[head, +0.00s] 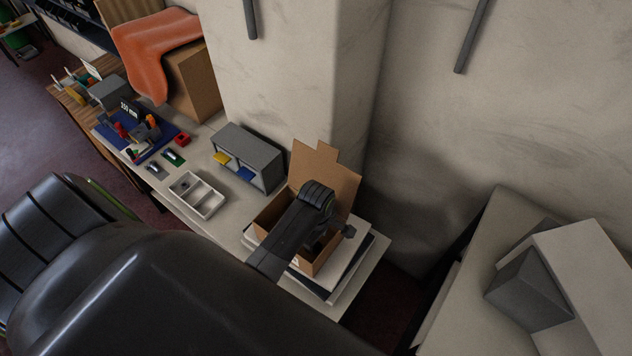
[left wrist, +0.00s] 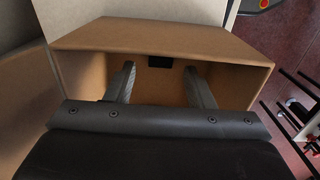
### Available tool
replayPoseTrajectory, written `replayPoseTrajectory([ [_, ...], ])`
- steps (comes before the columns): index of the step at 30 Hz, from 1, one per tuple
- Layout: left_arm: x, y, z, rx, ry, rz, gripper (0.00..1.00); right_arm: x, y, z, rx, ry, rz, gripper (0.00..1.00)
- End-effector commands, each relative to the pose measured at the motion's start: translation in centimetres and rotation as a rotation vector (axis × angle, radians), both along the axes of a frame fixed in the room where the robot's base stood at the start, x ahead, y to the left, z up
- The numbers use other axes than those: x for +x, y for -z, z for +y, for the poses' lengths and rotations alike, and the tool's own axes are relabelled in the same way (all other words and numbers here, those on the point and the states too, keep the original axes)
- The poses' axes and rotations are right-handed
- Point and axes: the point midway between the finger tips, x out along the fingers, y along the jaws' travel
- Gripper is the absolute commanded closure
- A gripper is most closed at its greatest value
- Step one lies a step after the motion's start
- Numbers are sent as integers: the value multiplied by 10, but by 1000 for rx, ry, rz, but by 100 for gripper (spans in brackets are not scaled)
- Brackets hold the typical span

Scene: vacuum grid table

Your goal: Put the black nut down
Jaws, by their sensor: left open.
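A small black block (left wrist: 159,61), which looks like the black nut, is inside the open cardboard box (left wrist: 215,41) in the left wrist view. It shows between and beyond my fingertips, with a gap on both sides; its full shape is unclear. My left gripper (left wrist: 160,72) is open, its two fingers spread and reaching into the box. In the head view my left gripper (head: 322,238) is over the cardboard box (head: 340,181) and hides much of its inside. I cannot make out the nut there. My right gripper is in neither view.
The box stands on a white stack (head: 345,271) at the bench end. A grey shelf unit (head: 246,150) and a white divided tray (head: 207,204) stand to its left. A blue mat (head: 118,130) with small parts lies farther left. A wall pillar rises close behind.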

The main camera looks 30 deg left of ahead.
Motion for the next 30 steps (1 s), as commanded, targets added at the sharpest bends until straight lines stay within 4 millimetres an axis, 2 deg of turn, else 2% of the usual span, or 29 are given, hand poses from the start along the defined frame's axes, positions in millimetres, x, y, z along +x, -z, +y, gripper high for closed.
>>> replayPoseTrajectory([
  [9,1,-58,0,1,0,-4,51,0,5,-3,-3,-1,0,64],
  [15,1,-84,0,1,0,-2,51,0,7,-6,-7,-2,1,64],
  [21,0,-92,0,0,0,1,51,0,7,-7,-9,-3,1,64],
  [30,0,-92,0,0,0,1,51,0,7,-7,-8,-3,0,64],
])
